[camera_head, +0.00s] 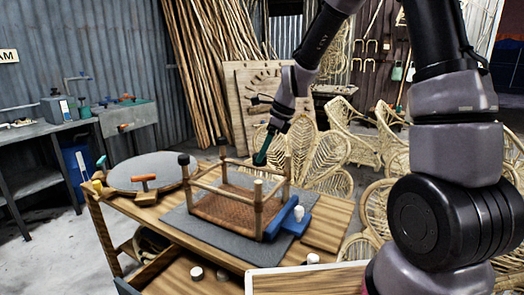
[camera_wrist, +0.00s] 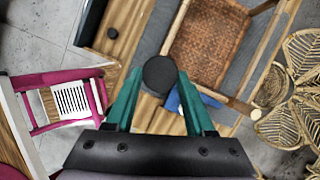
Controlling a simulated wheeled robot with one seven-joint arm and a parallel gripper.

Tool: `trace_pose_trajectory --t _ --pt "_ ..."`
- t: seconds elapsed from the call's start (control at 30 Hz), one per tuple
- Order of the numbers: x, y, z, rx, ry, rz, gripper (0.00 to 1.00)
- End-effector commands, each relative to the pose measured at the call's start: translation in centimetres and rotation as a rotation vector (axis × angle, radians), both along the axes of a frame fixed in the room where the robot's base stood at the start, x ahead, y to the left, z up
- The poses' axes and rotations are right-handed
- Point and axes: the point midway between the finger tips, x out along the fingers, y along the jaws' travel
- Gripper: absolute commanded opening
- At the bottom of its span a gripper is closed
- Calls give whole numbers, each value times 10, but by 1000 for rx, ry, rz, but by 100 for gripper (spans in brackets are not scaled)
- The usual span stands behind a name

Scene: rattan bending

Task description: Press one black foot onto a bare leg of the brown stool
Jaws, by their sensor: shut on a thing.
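The brown stool (camera_head: 262,215) lies upside down, its legs pointing up and its woven seat (camera_wrist: 207,42) at the bottom. The near leg (camera_head: 257,191) has a bare, pale top. The right leg's top is hard to make out. My gripper (camera_head: 261,158), with green fingers, is above the stool on its far right side in the head view. In the wrist view the fingers (camera_wrist: 160,82) are shut on a round black foot (camera_wrist: 160,75), apart from any leg I can see.
The stool rests on a grey mat (camera_head: 190,224) on a wooden bench, with a blue clamp (camera_head: 290,218) at its right. A round grey board (camera_head: 150,170) with an orange-handled tool (camera_head: 144,180) lies left. Small pieces (camera_head: 196,272) lie in front. Rattan chairs (camera_head: 330,160) stand behind.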

Motion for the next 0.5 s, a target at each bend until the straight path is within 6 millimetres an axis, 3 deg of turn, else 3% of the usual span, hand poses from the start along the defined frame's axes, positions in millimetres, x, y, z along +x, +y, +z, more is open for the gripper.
trace_pose_trajectory --t 0.23,0.5 --pt "-3 5 -2 -1 3 -73 2" --pt "-3 4 -30 -1 6 -73 2"
